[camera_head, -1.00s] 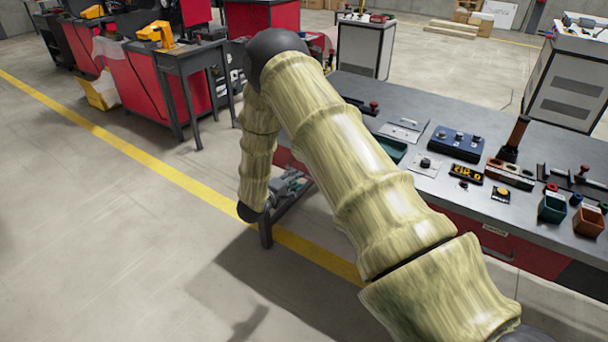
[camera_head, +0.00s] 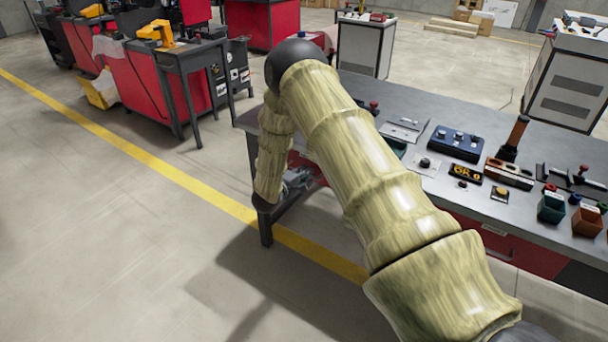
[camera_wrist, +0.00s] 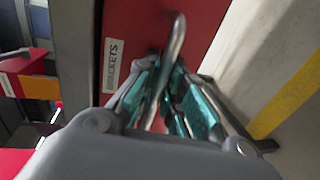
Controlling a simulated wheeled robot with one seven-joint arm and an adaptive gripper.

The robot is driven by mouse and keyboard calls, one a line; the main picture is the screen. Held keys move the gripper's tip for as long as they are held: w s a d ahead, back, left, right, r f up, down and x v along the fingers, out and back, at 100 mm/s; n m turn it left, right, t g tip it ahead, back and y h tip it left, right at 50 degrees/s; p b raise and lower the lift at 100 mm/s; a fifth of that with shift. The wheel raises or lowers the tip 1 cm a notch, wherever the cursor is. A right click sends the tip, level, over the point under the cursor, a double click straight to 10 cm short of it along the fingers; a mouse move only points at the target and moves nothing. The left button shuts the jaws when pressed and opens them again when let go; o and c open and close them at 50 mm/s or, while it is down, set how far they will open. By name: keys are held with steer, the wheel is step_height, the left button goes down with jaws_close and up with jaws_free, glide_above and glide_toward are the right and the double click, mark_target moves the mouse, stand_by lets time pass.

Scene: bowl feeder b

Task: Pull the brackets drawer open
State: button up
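The red drawer front with the BRACKETS label (camera_wrist: 112,66) fills the upper middle of the wrist view. Its grey bar handle (camera_wrist: 178,42) runs down from the top, between the two fingers. My gripper (camera_wrist: 172,98) has teal pads and points at the drawer. The fingers stand apart, one on each side of the handle; I cannot tell whether either touches it. The drawer looks closed. In the head view my gripper (camera_head: 298,182) shows only partly behind my arm, at the bench's left end, and the arm hides the brackets drawer's handle.
The grey workbench (camera_head: 400,100) carries a blue control box (camera_head: 455,143), a green bin (camera_head: 551,208) and an orange bin (camera_head: 587,221). Another red drawer (camera_head: 520,252) is at the right. A bench leg (camera_head: 265,228) stands near my gripper. Floor to the left is clear.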

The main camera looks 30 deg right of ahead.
steer(key=shift+a, duration=0.1)
jaws_close()
steer(key=f+p+v, duration=0.1)
steer(key=f+v, duration=0.1)
steer(key=v, duration=0.8)
steer(key=f+p+v, duration=0.2)
steer(key=v, duration=0.8)
steer(key=shift+s+a, duration=0.4)
steer(key=shift+a, duration=0.15)
steer(key=shift+f, duration=0.15)
steer(key=o, duration=0.7)
jaws_free()
steer(key=v, duration=1.2)
steer(key=shift+d, duration=0.1)
